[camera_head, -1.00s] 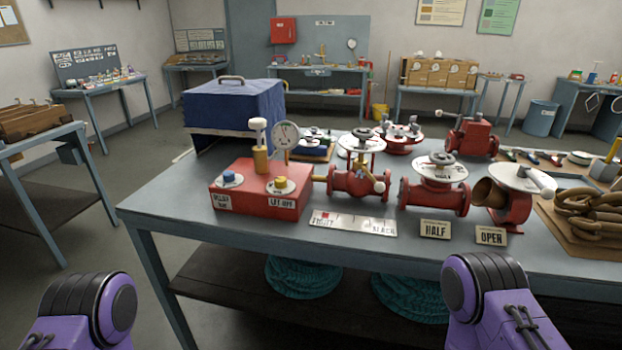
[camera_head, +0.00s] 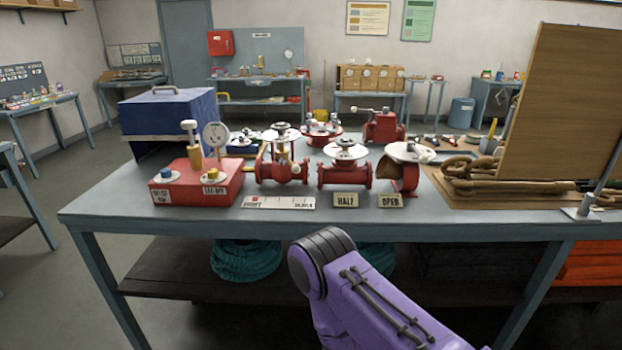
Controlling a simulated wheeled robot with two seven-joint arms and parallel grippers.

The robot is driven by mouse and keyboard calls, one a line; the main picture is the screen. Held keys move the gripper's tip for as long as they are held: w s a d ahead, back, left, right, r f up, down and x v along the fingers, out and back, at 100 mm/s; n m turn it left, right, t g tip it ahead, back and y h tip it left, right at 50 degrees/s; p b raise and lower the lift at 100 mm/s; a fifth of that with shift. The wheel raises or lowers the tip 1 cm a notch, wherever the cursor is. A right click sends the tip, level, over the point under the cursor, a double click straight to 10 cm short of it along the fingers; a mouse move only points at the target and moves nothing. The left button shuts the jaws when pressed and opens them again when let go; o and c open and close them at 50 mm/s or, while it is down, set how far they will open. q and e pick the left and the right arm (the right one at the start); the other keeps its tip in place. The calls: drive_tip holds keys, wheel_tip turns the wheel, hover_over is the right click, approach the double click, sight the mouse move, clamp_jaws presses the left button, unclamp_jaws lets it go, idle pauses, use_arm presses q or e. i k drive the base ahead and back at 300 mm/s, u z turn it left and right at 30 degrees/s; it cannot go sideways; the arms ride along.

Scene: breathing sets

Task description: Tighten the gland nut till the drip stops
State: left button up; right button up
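Several red valves stand in a row on the blue-grey bench. The left valve (camera_head: 281,168) has a brass-coloured stem area and a white disc on top. The middle valve (camera_head: 345,175) stands behind a plate reading HALF (camera_head: 345,200). The right valve (camera_head: 398,175), with an open brown bore, stands behind a plate reading OPEN (camera_head: 390,201). No gland nut or drip can be made out at this size. A purple arm part of mine shows at the bottom, in front of the bench. Neither gripper is in view.
A red box with a gauge (camera_head: 196,183) stands left of the valves, before a blue covered case (camera_head: 168,115). The bench's front strip (camera_head: 220,221) is mostly clear.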

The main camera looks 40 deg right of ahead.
sight(295, 168)
drive_tip(key=u, duration=0.05)
drive_tip(key=k, duration=0.2)
drive_tip(key=z, duration=1.35)
